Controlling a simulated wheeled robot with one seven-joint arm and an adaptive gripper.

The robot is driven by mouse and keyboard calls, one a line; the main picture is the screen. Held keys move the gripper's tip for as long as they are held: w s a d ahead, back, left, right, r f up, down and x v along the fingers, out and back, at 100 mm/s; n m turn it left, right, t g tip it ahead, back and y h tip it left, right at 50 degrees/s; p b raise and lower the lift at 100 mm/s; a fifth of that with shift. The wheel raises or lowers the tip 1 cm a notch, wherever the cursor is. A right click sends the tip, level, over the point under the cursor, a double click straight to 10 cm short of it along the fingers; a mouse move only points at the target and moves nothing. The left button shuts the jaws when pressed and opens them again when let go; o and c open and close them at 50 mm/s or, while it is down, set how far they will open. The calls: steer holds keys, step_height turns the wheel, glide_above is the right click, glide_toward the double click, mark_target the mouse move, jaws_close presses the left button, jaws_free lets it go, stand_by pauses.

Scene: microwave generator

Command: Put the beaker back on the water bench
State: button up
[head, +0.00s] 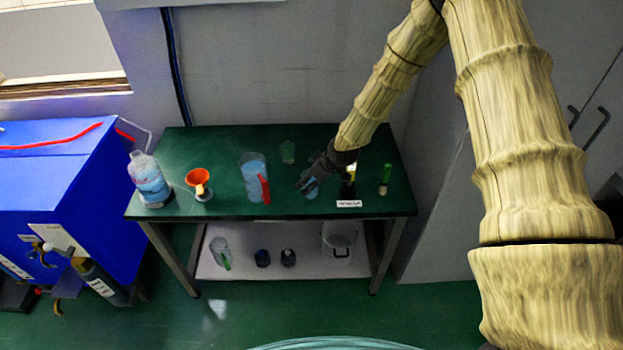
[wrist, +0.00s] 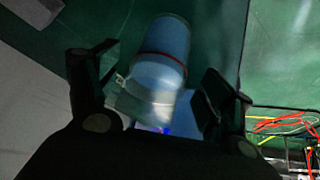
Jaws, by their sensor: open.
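In the wrist view, a clear beaker (wrist: 163,58) with blue contents and a reddish line around it is over the green bench surface. It lies between and beyond the two open fingers of my gripper (wrist: 158,98). A gap shows on each side of it. In the head view, my gripper (head: 308,184) is low over the right half of the green-topped bench (head: 225,150). A bit of the blue beaker (head: 313,193) shows beside its fingers; the rest is hidden. I cannot tell whether its base touches the bench.
On the bench are a blue-filled bottle (head: 150,182), an orange funnel (head: 198,180), a red-handled jug (head: 252,178), a small greenish glass (head: 288,152) and a green-capped bottle (head: 386,178). A lower shelf (head: 310,262) holds several vessels. A blue machine (head: 60,180) stands left.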

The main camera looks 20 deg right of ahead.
steer(key=shift+r, duration=0.1)
steer(key=b+v, duration=0.2)
steer(key=v, duration=1)
steer(key=shift+b, duration=0.35)
steer(key=s+a+f+m+g, duration=0.2)
steer(key=s+a+f, duration=0.1)
steer(key=s+f, duration=0.8)
steer(key=s+f+m+g+h, duration=0.1)
steer(key=s+f, duration=0.4)
steer(key=s, duration=0.5)
steer(key=s+f+m+g+h, duration=0.1)
steer(key=s+f+m, duration=0.2)
steer(key=s, duration=0.8)
steer(key=s+f+m+g+h, duration=0.1)
steer(key=s+f, duration=0.6)
steer(key=s, duration=0.3)
steer(key=shift+s+a+f+m, duration=0.25)
steer(key=shift+s+m, duration=0.05)
steer(key=shift+m, duration=0.1)
steer(key=shift+d, duration=0.1)
